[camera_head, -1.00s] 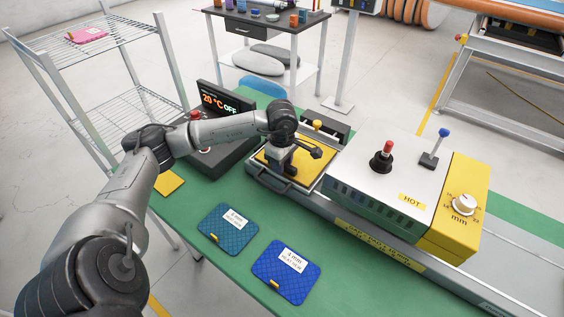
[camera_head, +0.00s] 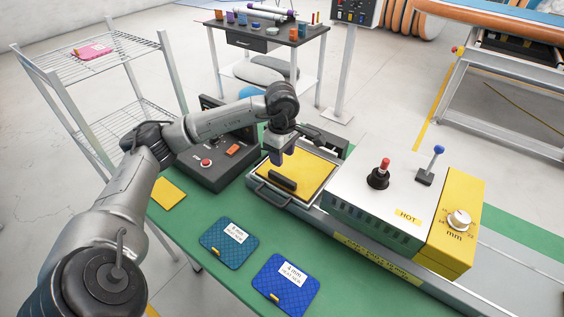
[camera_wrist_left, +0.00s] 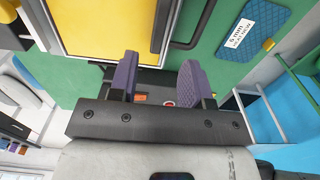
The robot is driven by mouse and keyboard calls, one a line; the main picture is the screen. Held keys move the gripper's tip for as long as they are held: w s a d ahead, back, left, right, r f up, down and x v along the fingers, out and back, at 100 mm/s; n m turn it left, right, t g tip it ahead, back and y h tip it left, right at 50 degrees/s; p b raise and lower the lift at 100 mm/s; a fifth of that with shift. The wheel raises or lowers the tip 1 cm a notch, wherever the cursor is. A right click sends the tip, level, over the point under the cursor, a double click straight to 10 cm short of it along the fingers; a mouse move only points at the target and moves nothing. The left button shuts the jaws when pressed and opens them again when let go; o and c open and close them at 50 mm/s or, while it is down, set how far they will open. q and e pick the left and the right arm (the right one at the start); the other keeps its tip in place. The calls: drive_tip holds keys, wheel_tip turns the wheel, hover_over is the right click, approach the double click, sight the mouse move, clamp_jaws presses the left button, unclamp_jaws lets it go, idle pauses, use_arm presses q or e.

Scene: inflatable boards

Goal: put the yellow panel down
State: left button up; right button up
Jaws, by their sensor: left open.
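The yellow panel (camera_head: 312,172) lies flat in the metal tray frame at the near end of the machine. A dark bar handle (camera_head: 283,181) stands on its top. My left gripper (camera_head: 286,157) is above and just behind the handle, open and empty, apart from it. In the left wrist view the two purple-grey fingers (camera_wrist_left: 160,75) are spread with nothing between them, and part of the yellow panel (camera_wrist_left: 98,25) shows at the top. My right gripper is not in view.
A white machine marked HOT (camera_head: 380,190) stands right of the tray. A dark control box (camera_head: 215,163) is at left. A small yellow plate (camera_head: 167,192), a teal plate (camera_head: 228,242) and a blue plate (camera_head: 286,284) lie on the green table (camera_head: 190,225).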

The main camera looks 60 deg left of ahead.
use_arm(q)
drive_tip(key=shift+r, duration=1.2)
